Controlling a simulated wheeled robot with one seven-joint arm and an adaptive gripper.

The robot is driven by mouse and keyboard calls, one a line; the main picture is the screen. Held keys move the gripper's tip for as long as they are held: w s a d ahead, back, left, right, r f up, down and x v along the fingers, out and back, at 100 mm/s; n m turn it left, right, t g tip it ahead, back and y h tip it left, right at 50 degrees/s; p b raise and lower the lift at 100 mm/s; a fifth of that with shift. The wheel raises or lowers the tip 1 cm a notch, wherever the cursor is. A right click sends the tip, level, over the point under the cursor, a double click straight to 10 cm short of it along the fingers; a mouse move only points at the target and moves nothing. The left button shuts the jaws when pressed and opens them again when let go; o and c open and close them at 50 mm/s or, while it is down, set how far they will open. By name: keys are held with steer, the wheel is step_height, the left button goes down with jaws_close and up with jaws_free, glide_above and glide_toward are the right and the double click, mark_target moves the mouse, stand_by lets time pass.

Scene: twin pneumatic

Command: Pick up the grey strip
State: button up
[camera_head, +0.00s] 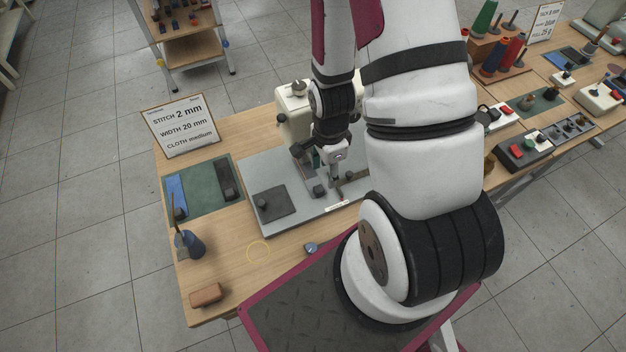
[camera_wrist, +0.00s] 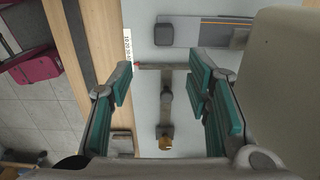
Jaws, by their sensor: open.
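In the head view my gripper (camera_head: 335,180) is beside the strip. No strip shows between the fingers; a grey T-shaped bar (camera_wrist: 167,90) shows below them.
The cream sewing machine (camera_head: 292,112) stands behind the plate. A green mat (camera_head: 200,188) holds a blue strip (camera_head: 176,192) and a dark block.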

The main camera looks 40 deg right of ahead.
mark_target(309, 173)
steer(key=shift+w+a+f+p, duration=0.15)
steer(key=shift+f+p, duration=0.1)
steer(key=shift+f, duration=1.85)
steer(key=shift+w+f+p, duration=0.1)
steer(key=shift+f+p, duration=0.1)
steer(key=shift+f, duration=1.9)
jaws_close()
